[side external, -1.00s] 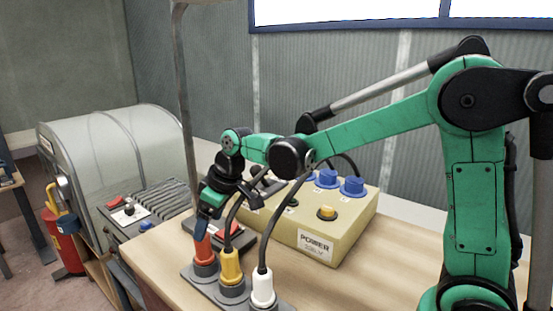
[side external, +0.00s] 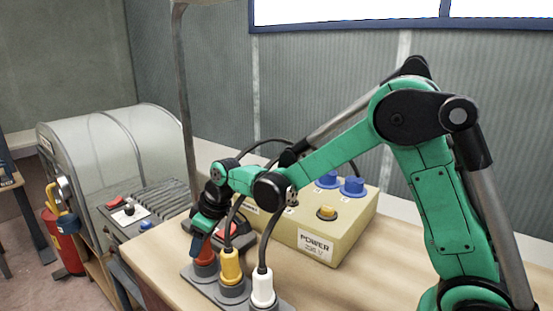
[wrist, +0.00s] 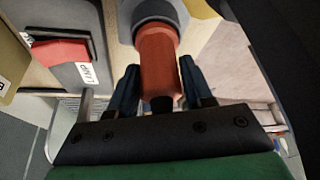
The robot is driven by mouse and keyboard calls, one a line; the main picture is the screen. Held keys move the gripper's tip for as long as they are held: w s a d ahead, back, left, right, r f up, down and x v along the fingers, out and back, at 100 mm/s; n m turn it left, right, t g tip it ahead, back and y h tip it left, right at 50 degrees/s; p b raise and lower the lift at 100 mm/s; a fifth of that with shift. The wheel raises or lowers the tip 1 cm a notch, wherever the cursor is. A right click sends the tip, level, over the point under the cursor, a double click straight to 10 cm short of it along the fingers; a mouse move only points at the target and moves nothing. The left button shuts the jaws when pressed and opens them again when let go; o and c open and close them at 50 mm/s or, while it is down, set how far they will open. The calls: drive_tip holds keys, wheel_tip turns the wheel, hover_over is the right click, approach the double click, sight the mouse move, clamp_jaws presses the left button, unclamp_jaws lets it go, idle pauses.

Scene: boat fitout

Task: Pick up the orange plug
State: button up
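The orange plug (side external: 207,256) sits upright in the left grey socket of a row on the bench, beside a yellow plug (side external: 230,265) and a white plug (side external: 262,288). My gripper (side external: 201,246) is down over the orange plug and hides its upper part in the side view. In the wrist view, the blue fingers of my gripper (wrist: 160,78) stand on either side of the orange plug (wrist: 158,58), spread about its width. Any contact is too fine to make out. The plug's lower end meets its grey socket (wrist: 154,12).
A cream power box (side external: 322,240) with blue and yellow plugs stands behind the row. Dark cables rise from the yellow and white plugs close to my arm. A red switch (wrist: 62,52) shows left in the wrist view. The bench (side external: 385,262) is clear to the right.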

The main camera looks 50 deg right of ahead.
clamp_jaws()
